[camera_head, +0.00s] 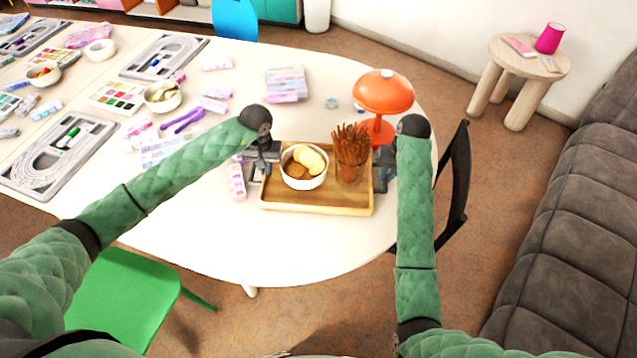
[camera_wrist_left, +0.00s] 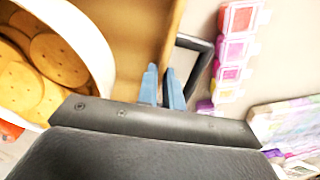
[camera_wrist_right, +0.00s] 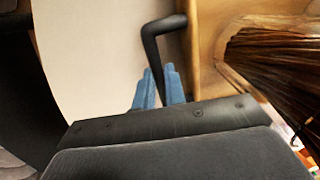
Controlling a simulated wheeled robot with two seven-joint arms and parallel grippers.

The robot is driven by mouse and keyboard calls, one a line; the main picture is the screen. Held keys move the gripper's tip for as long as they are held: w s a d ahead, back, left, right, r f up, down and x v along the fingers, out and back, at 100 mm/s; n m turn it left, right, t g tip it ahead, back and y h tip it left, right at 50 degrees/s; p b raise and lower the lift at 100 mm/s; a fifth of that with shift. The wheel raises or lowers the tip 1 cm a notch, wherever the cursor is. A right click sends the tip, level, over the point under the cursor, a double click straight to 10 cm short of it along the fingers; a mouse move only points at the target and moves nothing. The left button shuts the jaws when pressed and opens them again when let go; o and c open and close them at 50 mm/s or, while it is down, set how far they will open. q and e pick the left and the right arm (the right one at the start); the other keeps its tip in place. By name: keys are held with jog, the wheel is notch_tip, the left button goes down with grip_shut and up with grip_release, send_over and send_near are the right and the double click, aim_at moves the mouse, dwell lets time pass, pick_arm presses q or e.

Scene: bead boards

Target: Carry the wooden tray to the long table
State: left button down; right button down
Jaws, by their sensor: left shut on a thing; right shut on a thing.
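The wooden tray (camera_head: 316,206) is level at the rounded end of the long white table (camera_head: 300,254); I cannot tell whether it touches the top. It carries a white bowl (camera_head: 304,180) of round crackers and chips, and a glass (camera_head: 349,172) of pretzel sticks. My left gripper (camera_head: 262,172) is shut on the tray's left black handle, which shows in the left wrist view (camera_wrist_left: 196,62). My right gripper (camera_head: 381,174) is shut on the right black handle, seen in the right wrist view (camera_wrist_right: 160,32).
An orange lamp (camera_head: 383,92) stands just behind the tray's right side. A pink bead box (camera_head: 236,181) lies close to its left. Boards, bowls and bead boxes cover the table's left part. A black chair (camera_head: 459,175), green chair (camera_head: 122,298) and grey sofa (camera_head: 575,220) stand around.

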pick_arm(q)
jog(key=shift+f+b, duration=0.3)
jog(key=shift+f, duration=0.05)
pick_arm(e)
jog(key=shift+f, duration=0.4)
pick_arm(q)
jog(key=c, duration=1.5)
grip_release()
jog(key=shift+c, duration=0.2)
pick_arm(e)
jog(key=c, duration=1.5)
grip_release()
jog(key=shift+r, duration=0.1)
pick_arm(q)
jog(key=shift+r, duration=0.1)
pick_arm(e)
jog(key=shift+o, duration=0.2)
jog(key=shift+d+r, duration=0.2)
jog(key=shift+r, duration=0.6)
jog(key=shift+d+r, duration=0.2)
jog(key=shift+r, duration=0.6)
jog(key=shift+w+d+r, duration=0.1)
jog(key=shift+w+r, duration=0.05)
jog(key=shift+r, duration=0.5)
pick_arm(q)
notch_tip(320, 180, up, 12)
pick_arm(e)
notch_tip(320, 180, up, 7)
jog(key=d, duration=0.1)
jog(key=shift+d, duration=0.2)
